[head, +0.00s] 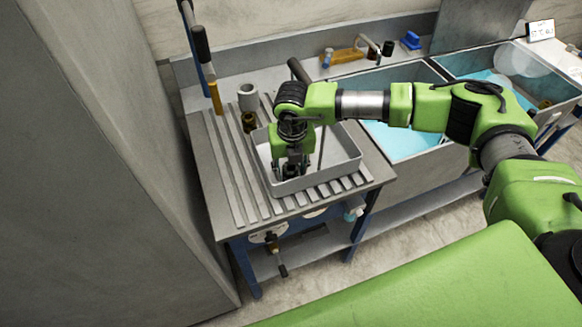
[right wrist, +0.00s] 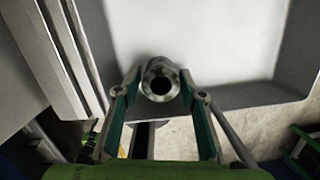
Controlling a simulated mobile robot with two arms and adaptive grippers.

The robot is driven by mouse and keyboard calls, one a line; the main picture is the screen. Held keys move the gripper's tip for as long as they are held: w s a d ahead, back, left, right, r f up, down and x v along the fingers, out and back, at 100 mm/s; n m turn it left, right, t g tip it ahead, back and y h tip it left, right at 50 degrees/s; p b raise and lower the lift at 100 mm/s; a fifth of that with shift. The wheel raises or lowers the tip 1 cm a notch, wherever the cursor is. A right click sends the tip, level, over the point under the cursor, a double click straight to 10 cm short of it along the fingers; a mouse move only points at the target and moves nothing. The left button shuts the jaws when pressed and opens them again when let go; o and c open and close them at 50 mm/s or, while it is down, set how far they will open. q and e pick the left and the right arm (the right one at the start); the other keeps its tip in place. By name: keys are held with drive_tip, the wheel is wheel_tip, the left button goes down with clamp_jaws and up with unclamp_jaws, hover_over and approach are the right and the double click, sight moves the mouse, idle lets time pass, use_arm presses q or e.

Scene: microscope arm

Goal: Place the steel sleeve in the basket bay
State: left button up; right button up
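The steel sleeve (right wrist: 160,78) is a short shiny metal cylinder with a dark round bore. In the right wrist view it sits between the two fingertips of my right gripper (right wrist: 160,92), with its open end toward the camera. The fingers close in on it from both sides. In the head view my right gripper (head: 290,168) points down inside the pale grey basket (head: 340,168), near its front left corner. The sleeve is mostly hidden there, and I cannot tell whether it touches the basket floor. My left gripper is out of view.
The basket stands on a ribbed draining board (head: 235,180). A grey cup-like cylinder (head: 247,96) and a dark brass piece (head: 249,123) stand behind its left side. Sinks with blue water (head: 405,140) lie to the right. A tall grey panel (head: 110,150) rises at left.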

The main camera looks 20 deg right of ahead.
sight(291, 173)
drive_tip(key=shift+o, duration=0.3)
drive_tip(key=shift+s+a+r, duration=0.15)
drive_tip(key=r+b, duration=0.1)
drive_tip(key=r, duration=0.2)
drive_tip(key=r+b, duration=0.1)
drive_tip(key=r, duration=0.3)
drive_tip(key=s+r+b, duration=0.1)
drive_tip(key=r, duration=0.2)
drive_tip(key=shift+a+r+b, duration=0.1)
drive_tip(key=shift+r+b, duration=0.1)
drive_tip(key=shift+b, duration=0.15)
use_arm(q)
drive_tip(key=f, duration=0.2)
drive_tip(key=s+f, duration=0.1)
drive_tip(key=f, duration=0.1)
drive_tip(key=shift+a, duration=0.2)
use_arm(e)
drive_tip(key=shift+s+r, duration=0.15)
drive_tip(key=shift+r, duration=0.6)
